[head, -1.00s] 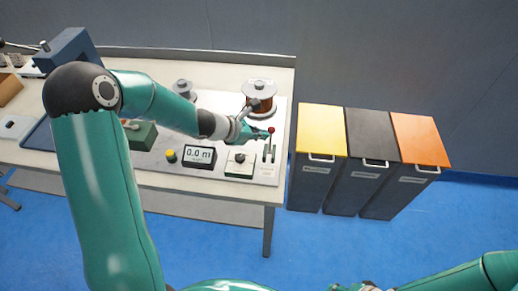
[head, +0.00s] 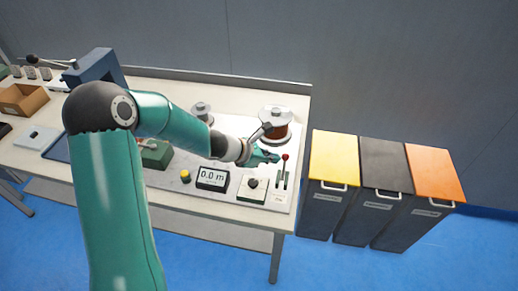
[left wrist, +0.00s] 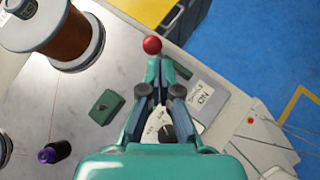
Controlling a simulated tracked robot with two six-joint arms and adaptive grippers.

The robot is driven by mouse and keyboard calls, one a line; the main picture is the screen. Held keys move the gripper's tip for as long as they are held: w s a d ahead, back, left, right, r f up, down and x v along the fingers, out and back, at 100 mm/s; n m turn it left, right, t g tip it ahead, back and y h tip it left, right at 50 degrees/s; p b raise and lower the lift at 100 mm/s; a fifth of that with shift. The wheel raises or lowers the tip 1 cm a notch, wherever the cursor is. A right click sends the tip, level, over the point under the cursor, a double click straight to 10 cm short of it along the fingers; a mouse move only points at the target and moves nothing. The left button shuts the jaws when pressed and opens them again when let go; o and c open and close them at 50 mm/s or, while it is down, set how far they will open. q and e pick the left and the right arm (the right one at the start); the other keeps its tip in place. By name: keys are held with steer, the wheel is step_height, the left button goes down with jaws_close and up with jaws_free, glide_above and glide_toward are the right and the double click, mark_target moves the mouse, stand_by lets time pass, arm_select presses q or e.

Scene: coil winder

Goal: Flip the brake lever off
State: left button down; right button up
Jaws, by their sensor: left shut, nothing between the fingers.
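The brake lever has a red ball knob (head: 285,157) on a thin stem. It stands up from its bracket at the right end of the winder's panel. My left gripper (head: 276,157) is shut and empty, its fingertips just left of the knob. In the left wrist view the red knob (left wrist: 152,45) shows just beyond the closed fingertips (left wrist: 159,68). The fingers hide the stem there, so I cannot tell whether they touch it. A label reading ON lies on the panel beside the fingers. My right gripper is out of view.
A copper spool (head: 276,124) stands behind the lever. Yellow, black and orange-lidded bins (head: 334,160) stand right of the bench.

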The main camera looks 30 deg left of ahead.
arm_select(q)
steer(key=s+a+r+p, duration=0.3)
steer(key=s+a+r, duration=0.3)
steer(key=a+r, duration=0.1)
steer(key=shift+r, duration=0.8)
